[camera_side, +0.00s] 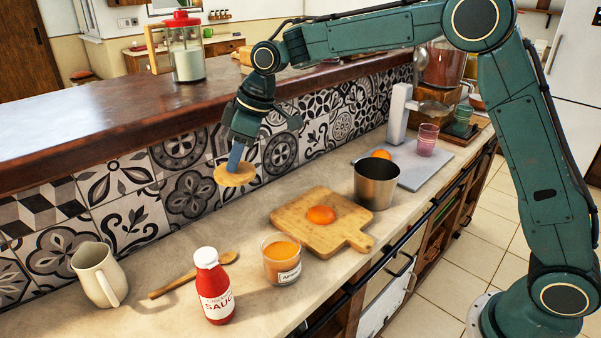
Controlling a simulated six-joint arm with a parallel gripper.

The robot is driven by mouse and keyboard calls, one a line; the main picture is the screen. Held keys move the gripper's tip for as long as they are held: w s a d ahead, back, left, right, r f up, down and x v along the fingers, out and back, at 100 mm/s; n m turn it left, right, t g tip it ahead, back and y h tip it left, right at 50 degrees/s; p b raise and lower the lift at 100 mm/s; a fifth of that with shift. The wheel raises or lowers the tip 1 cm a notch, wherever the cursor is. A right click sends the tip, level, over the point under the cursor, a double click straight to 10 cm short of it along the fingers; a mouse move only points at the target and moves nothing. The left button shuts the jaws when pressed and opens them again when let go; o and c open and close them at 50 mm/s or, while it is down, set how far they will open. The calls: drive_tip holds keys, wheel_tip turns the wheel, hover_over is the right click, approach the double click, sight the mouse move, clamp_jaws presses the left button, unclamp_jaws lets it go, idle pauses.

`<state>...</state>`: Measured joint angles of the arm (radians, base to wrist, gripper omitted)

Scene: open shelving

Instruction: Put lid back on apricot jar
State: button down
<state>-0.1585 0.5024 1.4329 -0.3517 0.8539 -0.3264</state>
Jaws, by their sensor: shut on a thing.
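The apricot jar (282,263) is a glass jar of orange contents with a white label. It stands upright and uncovered on the counter near the front. The lid (236,175) is a round, light wooden disc held in the air, up and to the left of the jar and clear of it. My gripper (236,160) points down and is shut on the lid from above. The exact contact between the fingers and the lid is small and hard to make out.
A red sauce bottle (214,288) stands just left of the jar, with a wooden spoon (195,274) and cream pitcher (97,274) beyond. A cutting board (290,214) with an orange piece (321,215) and a metal pot (376,185) are to the right. The tiled wall (190,190) rises behind.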

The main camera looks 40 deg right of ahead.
idle(0.7)
drive_tip(key=shift+s+a+f, duration=0.1)
drive_tip(key=shift+s+f, duration=0.15)
drive_tip(key=shift+s, duration=0.5)
drive_tip(key=s+f, duration=0.4)
drive_tip(key=s, duration=0.7)
drive_tip(key=shift+d+f, duration=0.3)
drive_tip(key=shift+d, duration=0.05)
drive_tip(key=shift+f, duration=0.2)
drive_tip(key=shift+f, duration=3)
drive_tip(key=shift+f, duration=0.15)
